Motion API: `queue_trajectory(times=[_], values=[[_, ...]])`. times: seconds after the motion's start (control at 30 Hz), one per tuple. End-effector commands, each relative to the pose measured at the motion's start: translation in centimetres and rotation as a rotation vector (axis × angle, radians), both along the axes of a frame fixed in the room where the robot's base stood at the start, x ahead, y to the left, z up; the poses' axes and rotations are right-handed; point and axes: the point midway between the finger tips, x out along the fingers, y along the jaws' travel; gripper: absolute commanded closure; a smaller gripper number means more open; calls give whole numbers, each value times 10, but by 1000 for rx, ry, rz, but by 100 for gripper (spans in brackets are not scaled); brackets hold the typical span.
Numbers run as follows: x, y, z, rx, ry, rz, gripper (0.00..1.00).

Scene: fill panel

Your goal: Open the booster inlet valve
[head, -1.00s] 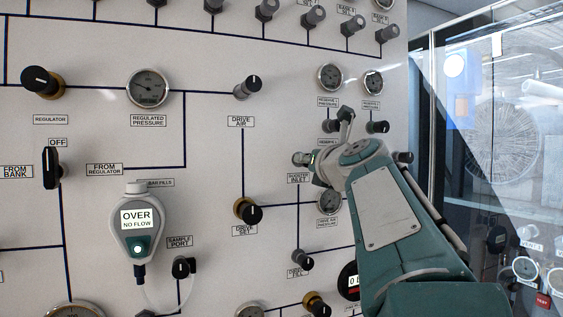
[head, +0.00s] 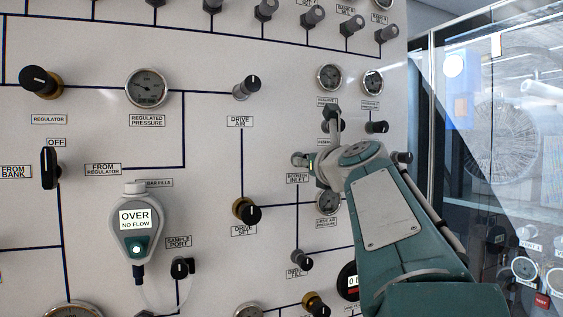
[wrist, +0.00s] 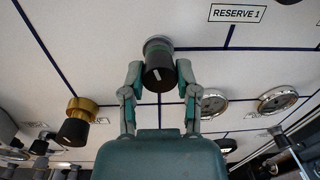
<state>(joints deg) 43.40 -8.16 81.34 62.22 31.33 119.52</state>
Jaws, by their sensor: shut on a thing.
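The booster inlet label (head: 298,179) is on the panel just below and left of my gripper (head: 317,146) in the head view. The valve knob above it is largely hidden there by my gripper. In the wrist view a dark round knob (wrist: 159,72) with a white mark and a grey-green collar sits between my two fingers (wrist: 159,82). The fingers are shut on its left and right sides. I take this for the booster inlet knob; its own label is not readable in the wrist view.
Small gauges (head: 330,77) are above my gripper, and the drive air pressure gauge (head: 329,202) is below it. The brass-collared drive set knob (head: 247,210) is to the left. A glass-fronted enclosure (head: 490,130) stands right of the panel.

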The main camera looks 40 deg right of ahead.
Motion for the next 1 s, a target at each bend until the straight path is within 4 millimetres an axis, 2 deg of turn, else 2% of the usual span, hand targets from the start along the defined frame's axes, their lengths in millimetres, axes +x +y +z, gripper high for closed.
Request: queue_trajectory(times=[1.0], values=[[2,-1,-3,-935,230,1,100]])
